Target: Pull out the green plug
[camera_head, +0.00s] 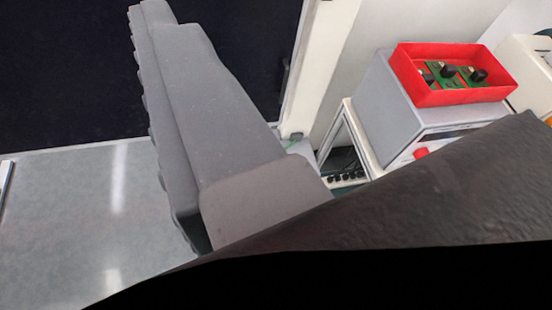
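One large grey ribbed finger of my gripper (215,120) fills the left middle of the view, pointing up and to the left. I see no second finger clearly, and a dark shape covers the bottom and lower right. I cannot tell the gap of the gripper or whether it holds anything. A tiny green spot (292,143) shows just right of the finger, at the foot of a white post. It is too small to tell whether it is the green plug. No green plug is clearly in view.
A red tray (452,98) with green circuit boards (450,76) sits on a grey box (385,110) at the right. Below it is a white frame (365,145) with a row of black parts (347,177). A white post (318,60) stands left of it. Grey floor (80,230) lies open at left.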

